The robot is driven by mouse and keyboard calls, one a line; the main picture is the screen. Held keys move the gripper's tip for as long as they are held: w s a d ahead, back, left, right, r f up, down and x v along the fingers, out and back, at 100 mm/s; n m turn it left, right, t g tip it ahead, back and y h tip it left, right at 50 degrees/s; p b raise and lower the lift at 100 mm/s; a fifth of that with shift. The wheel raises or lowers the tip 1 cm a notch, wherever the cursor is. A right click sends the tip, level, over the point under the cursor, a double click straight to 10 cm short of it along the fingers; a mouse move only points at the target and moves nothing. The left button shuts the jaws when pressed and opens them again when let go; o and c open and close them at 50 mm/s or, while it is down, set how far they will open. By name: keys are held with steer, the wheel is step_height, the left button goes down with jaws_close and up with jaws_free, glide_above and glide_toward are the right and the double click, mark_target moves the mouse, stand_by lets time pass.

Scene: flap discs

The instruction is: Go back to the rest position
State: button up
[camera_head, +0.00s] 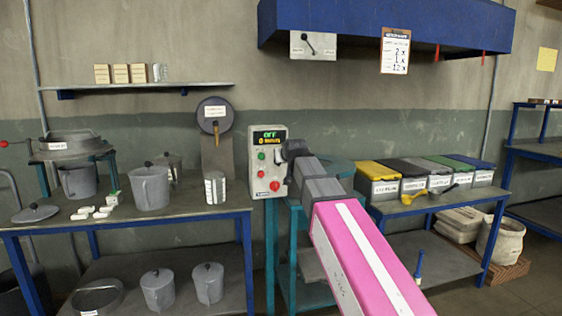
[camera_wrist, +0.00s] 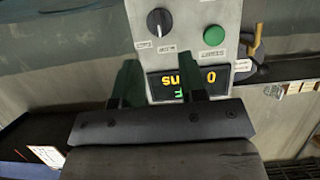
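My gripper (camera_wrist: 162,78) is in front of the control box. In the wrist view its two dark fingers stand apart with nothing between them, and the box's display shows through the gap. In the head view my pink and grey arm reaches in from the lower right, and its dark end hides the right edge of the control box (camera_head: 262,160). The box's display (camera_head: 268,135) reads "OFF" above a line with a 0. A green button (camera_wrist: 214,35) and a black knob (camera_wrist: 159,21) show in the wrist view, which is upside down. Whether the gripper touches the box cannot be told.
A left bench (camera_head: 180,214) holds lidded pots, a jug (camera_head: 149,188) and a tin (camera_head: 215,188). A blue hood (camera_head: 380,20) hangs above. Sacks (camera_head: 500,240) stand at the right.

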steer(key=v, duration=0.3)
